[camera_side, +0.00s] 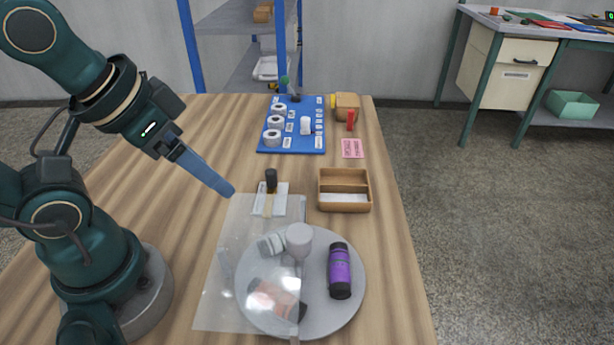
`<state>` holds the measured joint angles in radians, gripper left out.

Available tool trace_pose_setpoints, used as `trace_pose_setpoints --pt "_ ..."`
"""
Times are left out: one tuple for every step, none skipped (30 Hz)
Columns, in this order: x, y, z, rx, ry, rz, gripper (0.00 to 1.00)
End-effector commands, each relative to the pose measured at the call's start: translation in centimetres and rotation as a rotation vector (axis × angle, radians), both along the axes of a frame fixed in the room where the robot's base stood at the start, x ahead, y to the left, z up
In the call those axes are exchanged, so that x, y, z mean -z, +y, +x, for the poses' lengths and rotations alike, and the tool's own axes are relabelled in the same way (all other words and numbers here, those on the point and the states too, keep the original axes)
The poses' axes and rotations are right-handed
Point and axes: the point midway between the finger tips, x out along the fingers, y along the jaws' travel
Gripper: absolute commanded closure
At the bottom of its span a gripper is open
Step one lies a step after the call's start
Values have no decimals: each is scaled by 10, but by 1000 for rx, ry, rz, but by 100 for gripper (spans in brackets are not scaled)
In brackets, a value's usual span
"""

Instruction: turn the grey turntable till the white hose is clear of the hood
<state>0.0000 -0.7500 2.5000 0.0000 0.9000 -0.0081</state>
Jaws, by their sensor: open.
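The grey turntable (328,314) is a round disc near the front of the wooden table. A purple and black cylinder (340,271) lies or stands on its right part. A pale rounded head on a thin stem (299,239) and a grey-white piece (270,244) are near its back. An orange-brown piece (274,299) shows through a clear sheet (220,305) that overlaps the disc's left part in view. I cannot tell which thing is the white hose, or whether the sheet is the hood. My gripper (230,190) is open and empty, up and left of the disc, apart from it.
Behind the disc are a wooden tray (345,207), a dark-topped item (271,180) on a white card and a pink card (352,148). A blue board (290,147) with white rolls lies farther back. The table's left middle is clear.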

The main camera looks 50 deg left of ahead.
Motion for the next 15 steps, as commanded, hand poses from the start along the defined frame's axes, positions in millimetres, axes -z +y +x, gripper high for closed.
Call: trace_pose_setpoints --pt "0 0 0 -16 2 -9 25" --pt "0 0 -1 -33 4 -17 25" --pt "1 0 -2 -63 9 -34 25" --pt "-1 0 -2 -91 9 -48 25" --pt "-4 0 -1 -124 5 -67 25" --pt "-8 0 1 -175 3 -93 25" --pt "-11 0 3 -215 7 -115 25" --pt "-13 -1 5 -254 16 -137 25" --pt "-17 -3 8 -307 28 -168 25" --pt "-19 -5 11 -346 42 -190 25" --pt "-22 -7 14 -384 57 -212 25" --pt "-24 -11 18 -435 80 -238 25" --pt "-26 -13 21 -471 97 -256 25" --pt "-27 -17 24 -506 117 -272 25" --pt "-28 -21 29 -550 141 -290 25"
